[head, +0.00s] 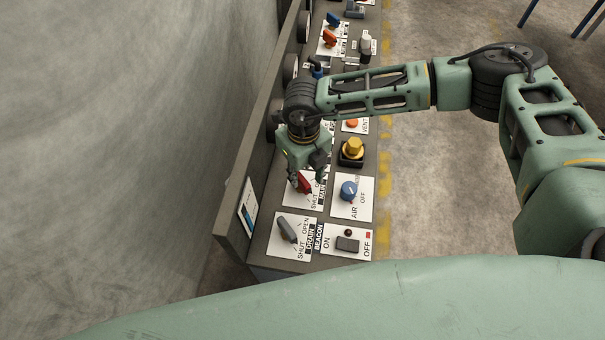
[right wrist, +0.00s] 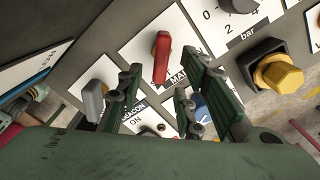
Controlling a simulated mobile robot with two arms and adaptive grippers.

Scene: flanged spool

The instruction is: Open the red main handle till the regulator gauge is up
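The red main handle (head: 304,183) sits on a white plate lettered SHUT and MAIN on the grey console. In the right wrist view the red handle (right wrist: 161,58) stands nearly upright in the picture, just beyond my fingertips. My right gripper (head: 308,174) is over the handle and partly covers its plate. In the right wrist view its dark green fingers (right wrist: 163,92) are spread, with nothing seen between them; whether any finger touches the handle I cannot tell. Round dials (head: 290,68) stand edge-on along the back panel, their faces unreadable. My left gripper is not in view.
Near the handle are a grey drain handle (head: 287,230), a blue air knob (head: 348,191), a beacon switch (head: 347,244) and a yellow knob (head: 352,148). A plate marked bar (right wrist: 238,22) shows beside the red handle. Open floor lies right of the console.

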